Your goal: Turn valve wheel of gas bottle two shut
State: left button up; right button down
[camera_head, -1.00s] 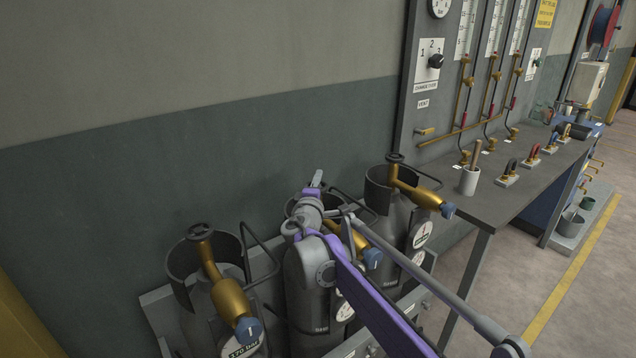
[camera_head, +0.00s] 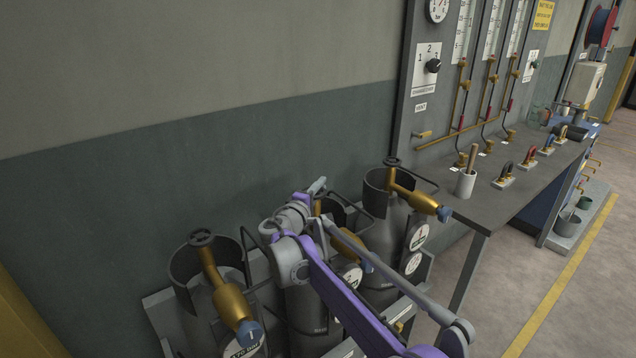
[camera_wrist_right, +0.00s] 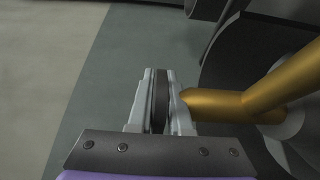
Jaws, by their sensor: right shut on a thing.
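Gas bottle two (camera_head: 306,310) is the middle one of three grey bottles in a rack by the wall. My right arm crosses in front of it and hides its top and most of its valve. My right gripper (camera_head: 318,187) is at the top of this bottle. In the right wrist view the gripper (camera_wrist_right: 160,88) is shut on a dark, thin, edge-on part, the valve wheel (camera_wrist_right: 160,95). The brass valve body (camera_wrist_right: 235,104) lies just right of the fingers. My left gripper is not in view.
A grey bench (camera_head: 455,205) and gauge panel (camera_head: 408,105) are at right. The wall at left is bare.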

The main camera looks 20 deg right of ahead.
jog(key=m+g+h+p, duration=0.1)
jog(key=m+g+p, duration=0.1)
jog(key=m+g+h+p, duration=0.2)
jog(key=g+p, duration=0.1)
jog(key=s+m+g+h+p, duration=0.1)
jog(key=m+g+h+p, duration=0.1)
jog(key=g+p, duration=0.1)
jog(key=shift+s+d+r, duration=0.1)
jog(key=shift+d+r, duration=0.2)
jog(key=shift+d, duration=0.05)
jog(key=m+g+p, duration=0.1)
jog(key=g+p, duration=0.1)
jog(key=m+g+p, duration=0.2)
jog(key=s+m+g+h+p, duration=0.1)
jog(key=g+p, duration=0.1)
jog(key=p, duration=0.1)
jog(key=shift+d+m+g, duration=0.15)
jog(key=shift+m+g, duration=0.15)
jog(key=shift+s+f+g, duration=0.15)
jog(key=shift+g, duration=0.15)
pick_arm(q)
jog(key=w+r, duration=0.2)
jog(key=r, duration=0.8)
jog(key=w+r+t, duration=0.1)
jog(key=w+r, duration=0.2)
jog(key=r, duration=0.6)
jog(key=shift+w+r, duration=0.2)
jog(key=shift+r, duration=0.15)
pick_arm(e)
jog(key=shift+f, duration=0.1)
